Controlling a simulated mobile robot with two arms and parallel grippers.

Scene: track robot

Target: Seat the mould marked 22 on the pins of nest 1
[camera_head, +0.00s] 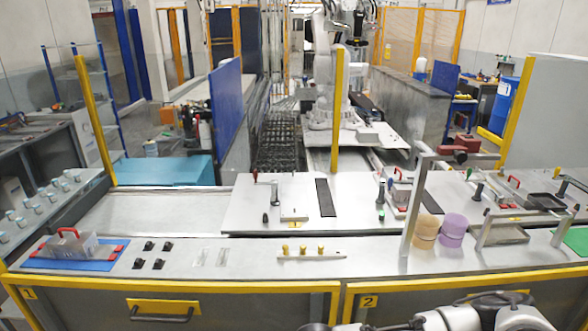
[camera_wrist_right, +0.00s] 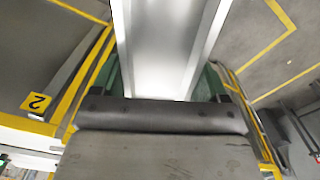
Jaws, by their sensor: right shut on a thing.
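A grey block mould with a red handle (camera_head: 72,243) sits on a blue mat at the front left of the bench. Another red-handled block (camera_head: 399,196) stands on the back plate, right of centre. I cannot read a number on either. Nest 1 (camera_head: 294,214) is a small raised plate behind a yellow tag marked 1, with no mould on it. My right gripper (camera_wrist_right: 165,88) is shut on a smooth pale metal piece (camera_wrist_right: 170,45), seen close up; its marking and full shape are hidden. My left gripper is not in view.
Black clips (camera_head: 150,253), brass pegs (camera_head: 302,250) and orange and purple cylinders (camera_head: 426,230) stand along the front. A metal post frame (camera_head: 412,215) rises right of centre. A yellow post (camera_head: 337,110) stands behind the plate. The left of the back surface is bare.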

